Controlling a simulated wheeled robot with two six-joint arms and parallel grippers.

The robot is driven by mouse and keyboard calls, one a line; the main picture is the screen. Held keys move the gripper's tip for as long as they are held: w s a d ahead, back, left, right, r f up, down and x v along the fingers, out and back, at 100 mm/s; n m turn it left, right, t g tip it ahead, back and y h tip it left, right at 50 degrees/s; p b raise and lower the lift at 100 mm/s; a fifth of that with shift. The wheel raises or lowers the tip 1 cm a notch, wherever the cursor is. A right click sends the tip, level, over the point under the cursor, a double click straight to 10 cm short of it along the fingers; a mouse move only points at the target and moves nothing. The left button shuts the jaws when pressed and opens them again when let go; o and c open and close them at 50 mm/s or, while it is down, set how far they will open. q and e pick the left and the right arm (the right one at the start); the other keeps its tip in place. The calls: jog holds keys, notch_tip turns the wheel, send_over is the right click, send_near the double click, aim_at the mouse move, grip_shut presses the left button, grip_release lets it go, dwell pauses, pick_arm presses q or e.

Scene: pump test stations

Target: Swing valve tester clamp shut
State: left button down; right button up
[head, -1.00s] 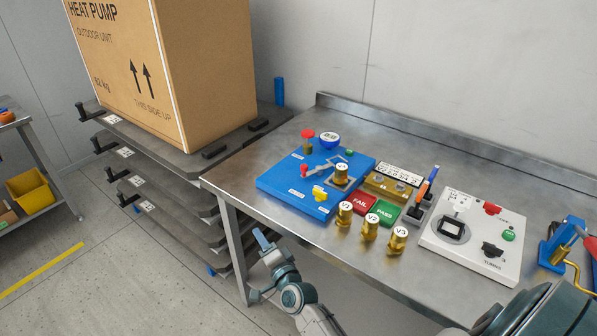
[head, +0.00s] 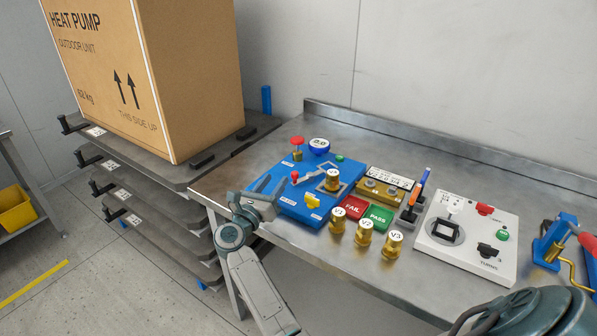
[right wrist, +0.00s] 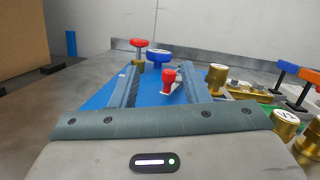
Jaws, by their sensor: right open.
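The valve tester is a blue plate (head: 287,203) at the left of the steel bench. Its clamp is a grey lever (head: 311,175) with a red knob (head: 295,177) at its near-left end. A brass valve (head: 333,181) stands upright on the tester, beside the lever. My right gripper (head: 272,186) is open and empty at the tester's left edge. In the right wrist view, the clamp's red knob (right wrist: 169,77) shows ahead, between the lines of the two fingers (right wrist: 158,72); I see no contact. My left gripper is not in view.
Valves V1 (head: 338,221), V2 (head: 364,233) and V3 (head: 393,245) stand in front. A white switch box (head: 465,255) is to the right. The back of the bench is clear.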

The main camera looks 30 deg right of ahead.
aim_at(292, 175)
jog(key=m+g, duration=0.2)
jog(key=f+m+g, duration=0.1)
jog(key=m, duration=0.1)
jog(key=shift+f+g+y, duration=0.15)
jog(key=shift+g+y, duration=0.15)
jog(key=shift+g, duration=0.1)
jog(key=shift+d+m, duration=0.25)
jog(key=shift+m, duration=0.05)
jog(key=shift+p+x, duration=0.6)
jog(key=shift+x, duration=0.65)
jog(key=p+x, duration=0.2)
jog(key=x, duration=0.5)
jog(key=shift+s, duration=0.1)
jog(key=shift+d+f, duration=0.15)
jog(key=shift+d, duration=0.3)
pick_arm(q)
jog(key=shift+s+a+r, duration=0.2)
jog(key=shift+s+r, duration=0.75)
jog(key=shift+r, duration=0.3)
pick_arm(e)
grip_shut()
